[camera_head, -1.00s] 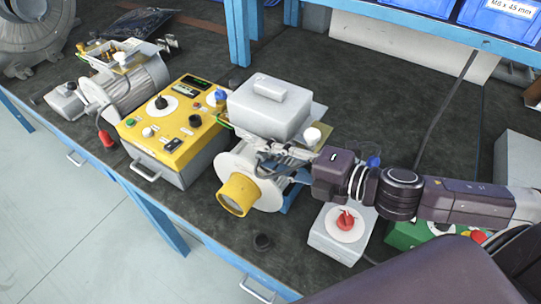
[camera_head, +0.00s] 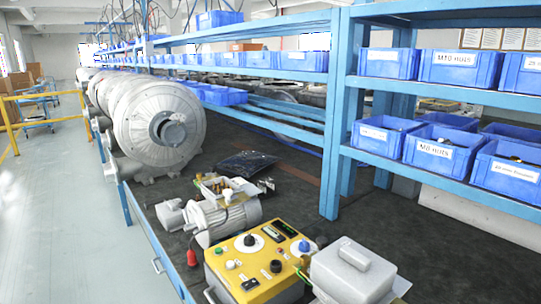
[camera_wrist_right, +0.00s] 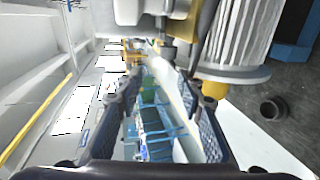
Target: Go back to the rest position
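My right gripper (camera_wrist_right: 155,88) shows only in the right wrist view. Its two dark fingers stand apart with nothing held between them. A grey ribbed motor housing (camera_wrist_right: 238,35) lies beyond the right finger, with a yellow part (camera_wrist_right: 214,89) by its lower edge. Neither arm is in the head view, and my left gripper is in no frame. In the head view, the yellow control box (camera_head: 262,262) and a light grey box-topped unit (camera_head: 352,272) stand at the bottom of the picture on the dark bench.
A small motor (camera_head: 225,215), a black bag (camera_head: 247,163) and a large blower (camera_head: 160,130) stand along the bench (camera_head: 305,205). A blue shelf rack (camera_head: 336,130) with blue bins (camera_head: 440,150) rises at the right. Open floor (camera_head: 60,220) lies left. A dark ring (camera_wrist_right: 273,107) lies near the motor housing.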

